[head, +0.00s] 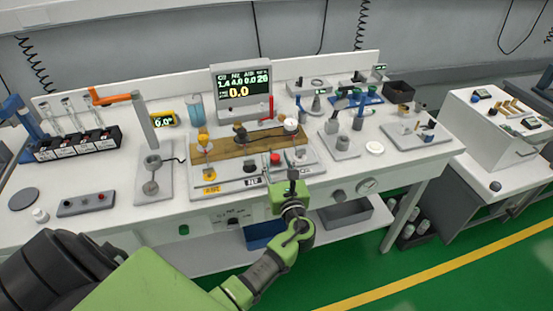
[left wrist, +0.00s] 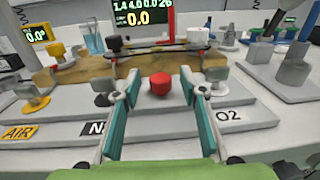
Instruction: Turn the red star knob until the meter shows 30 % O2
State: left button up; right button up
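The red knob (head: 275,158) sits on a grey plate (left wrist: 265,122) at the front of the bench. In the left wrist view the red knob (left wrist: 160,84) shows between the two fingers of my left gripper (left wrist: 158,92). The fingers are spread, with a gap on each side of the knob; its depth relative to the tips is hard to tell. In the head view the left gripper (head: 293,174) is just right of and nearer than the knob. The meter (head: 240,84) stands behind, showing a row of small digits, the last seeming to be 26, and a large 0.0. My right gripper is out of view.
A wooden board (head: 225,145) with fittings lies behind. An orange-handled stand (head: 145,125) is at left, a grey block (head: 341,146) at right.

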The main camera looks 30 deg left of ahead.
pick_arm(q)
jog(key=shift+w+a, duration=0.1)
jog(key=shift+w, duration=0.05)
jog(key=shift+c, duration=0.3)
grip_shut()
